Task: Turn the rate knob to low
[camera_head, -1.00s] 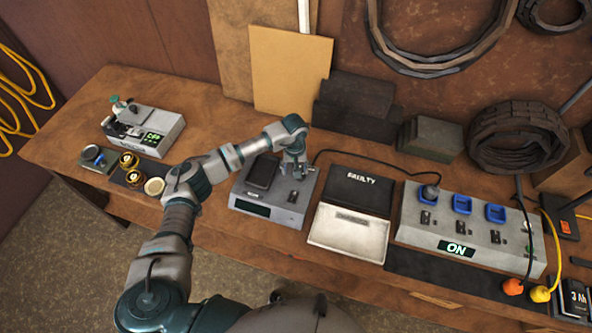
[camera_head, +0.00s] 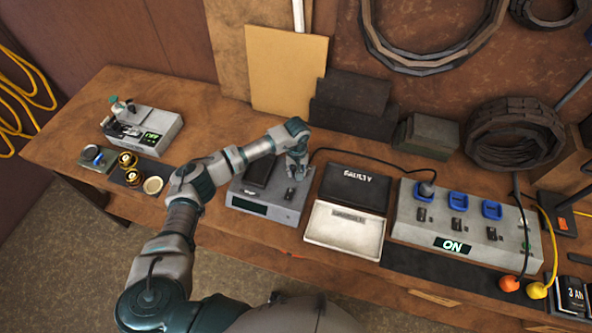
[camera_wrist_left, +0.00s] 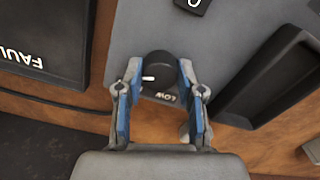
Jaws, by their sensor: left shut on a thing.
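The rate knob (camera_wrist_left: 160,69) is a round black knob with a white pointer mark, on a grey device that also shows in the head view (camera_head: 266,208). My left gripper (camera_wrist_left: 156,80) is shut on the knob, with one blue-padded finger on each side. In the head view my left gripper (camera_head: 297,170) points down at the device's back right and hides the knob. My right gripper is not in view.
A tray marked "FAULTY" (camera_head: 344,225) stands right of the device. Further right is a grey charging panel (camera_head: 440,226) reading "ON", with a black cable. A small unit (camera_head: 160,120) reading "OFF" sits at the left. Dark blocks (camera_head: 352,100) stand behind.

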